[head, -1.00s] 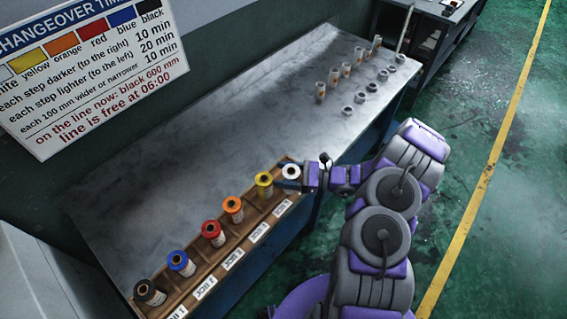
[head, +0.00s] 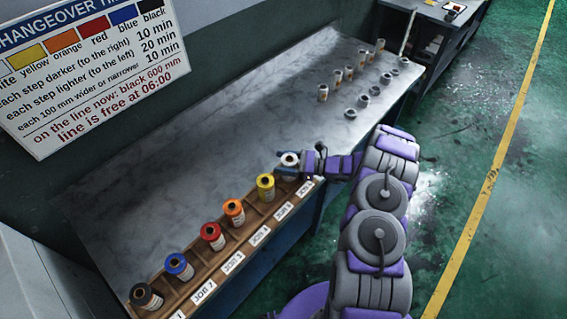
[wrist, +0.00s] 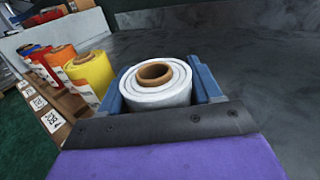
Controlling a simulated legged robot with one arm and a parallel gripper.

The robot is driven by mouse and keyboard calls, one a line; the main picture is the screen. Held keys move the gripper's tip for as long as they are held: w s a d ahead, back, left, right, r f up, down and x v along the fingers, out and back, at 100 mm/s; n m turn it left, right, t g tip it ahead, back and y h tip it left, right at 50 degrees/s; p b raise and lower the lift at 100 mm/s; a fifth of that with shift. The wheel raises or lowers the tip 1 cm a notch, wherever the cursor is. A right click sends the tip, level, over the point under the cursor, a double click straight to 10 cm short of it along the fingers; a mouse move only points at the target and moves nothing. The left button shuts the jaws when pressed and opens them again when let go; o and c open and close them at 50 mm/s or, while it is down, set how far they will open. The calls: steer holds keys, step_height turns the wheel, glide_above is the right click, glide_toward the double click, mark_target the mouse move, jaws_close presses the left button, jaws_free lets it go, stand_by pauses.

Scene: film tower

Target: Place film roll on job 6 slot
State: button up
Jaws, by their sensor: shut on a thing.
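The white film roll (head: 289,160) with a brown core is upright in my gripper (head: 287,166), at the far right end of the row of rolls. In the wrist view, the roll (wrist: 158,92) sits between the two blue-grey jaws, which are closed on its sides. The wooden rack (head: 249,247) has a row of slots with white job labels along its front; most labels are too small to read surely. The roll is over or in the end slot. My gripper hides its lower part, so I cannot tell whether it touches the rack.
Yellow (head: 265,187), orange (head: 233,212), red (head: 212,237), blue (head: 179,266) and black (head: 146,297) rolls stand in the rack to the left. Several small cores (head: 349,68) and rings stand at the bench's far end. The middle of the metal bench (head: 190,150) is clear.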

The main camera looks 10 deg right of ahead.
steer(key=o, duration=1.2)
steer(key=shift+r, duration=0.1)
